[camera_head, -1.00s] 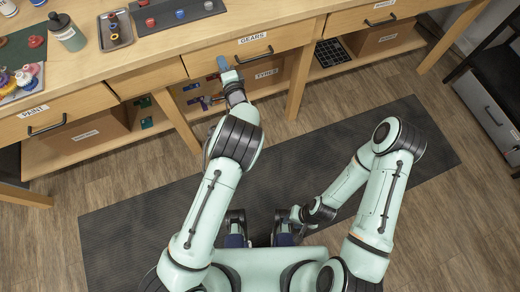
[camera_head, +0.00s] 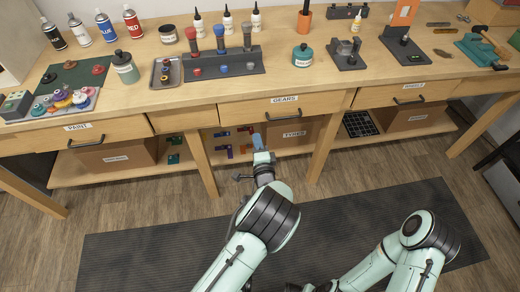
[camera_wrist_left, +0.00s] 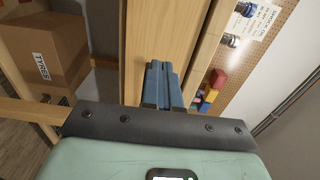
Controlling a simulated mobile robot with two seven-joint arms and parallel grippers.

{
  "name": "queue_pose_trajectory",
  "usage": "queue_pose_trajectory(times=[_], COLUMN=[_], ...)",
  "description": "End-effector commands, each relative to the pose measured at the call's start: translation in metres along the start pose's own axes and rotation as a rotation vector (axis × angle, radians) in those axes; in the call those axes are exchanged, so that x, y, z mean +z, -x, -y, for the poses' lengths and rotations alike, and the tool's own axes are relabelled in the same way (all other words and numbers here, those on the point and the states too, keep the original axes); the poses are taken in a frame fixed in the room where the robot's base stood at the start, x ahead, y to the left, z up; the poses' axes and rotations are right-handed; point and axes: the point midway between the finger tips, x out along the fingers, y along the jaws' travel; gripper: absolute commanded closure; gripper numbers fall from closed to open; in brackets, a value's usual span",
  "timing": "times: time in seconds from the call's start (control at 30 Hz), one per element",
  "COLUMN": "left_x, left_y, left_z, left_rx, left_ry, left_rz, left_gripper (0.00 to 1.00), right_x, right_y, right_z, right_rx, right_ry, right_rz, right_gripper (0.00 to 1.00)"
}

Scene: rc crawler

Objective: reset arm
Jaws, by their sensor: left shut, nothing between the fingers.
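My left gripper (camera_head: 258,143) is in front of the workbench, just below the front of the GEARS drawer (camera_head: 284,108). Its blue fingers are together and empty; they also show in the left wrist view (camera_wrist_left: 162,84), against the wooden bench front. I cannot tell whether they touch the wood. My right arm (camera_head: 410,250) is bent low over the dark mat at the lower right. Its gripper is not clearly visible in the head view.
The workbench top (camera_head: 290,88) holds paint cans, bottles, a grey rack and tools. A lower shelf carries a TYRES box (camera_head: 290,134) and a black grid tray (camera_head: 360,124). The dark floor mat (camera_head: 130,255) is clear at left.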

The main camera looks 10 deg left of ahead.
Motion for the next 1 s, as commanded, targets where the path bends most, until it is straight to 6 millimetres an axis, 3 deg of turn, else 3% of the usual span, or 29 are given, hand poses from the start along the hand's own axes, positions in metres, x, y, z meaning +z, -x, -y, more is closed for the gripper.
queue_pose_trajectory(times=[0.2, 0.5, 0.6, 0.67, 0.77, 0.83, 0.97, 1.0], left_x=[-0.001, -0.001, 0.007, 0.019, 0.050, 0.078, 0.126, 0.138], left_y=[0.027, 0.031, 0.030, 0.031, 0.039, 0.056, 0.111, 0.134], left_z=[0.000, 0.000, -0.010, -0.026, -0.071, -0.111, -0.178, -0.194], left_rx=[0.000, 0.001, 0.034, 0.090, 0.251, 0.405, 0.717, 0.812], left_ry=[0.000, 0.002, 0.015, 0.042, 0.135, 0.236, 0.473, 0.556], left_rz=[-0.002, -0.001, 0.004, 0.013, 0.046, 0.095, 0.246, 0.310], left_gripper=[1.00, 1.00, 1.00, 1.00, 1.00, 1.00, 1.00, 1.00], right_x=[0.001, 0.001, 0.001, 0.001, 0.001, 0.002, 0.002, 0.002], right_y=[0.000, 0.001, 0.002, 0.005, 0.013, 0.020, 0.034, 0.039], right_z=[0.000, 0.000, 0.000, 0.001, 0.004, 0.006, 0.011, 0.013], right_rx=[0.001, 0.001, 0.001, 0.001, 0.000, 0.000, -0.001, -0.001], right_ry=[-0.001, -0.001, -0.001, -0.001, 0.000, 0.000, 0.002, 0.002], right_rz=[0.002, 0.002, 0.002, 0.001, 0.001, 0.001, 0.001, 0.001], right_gripper=[0.62, 0.62, 0.62, 0.62, 0.62, 0.62, 0.62, 0.62])
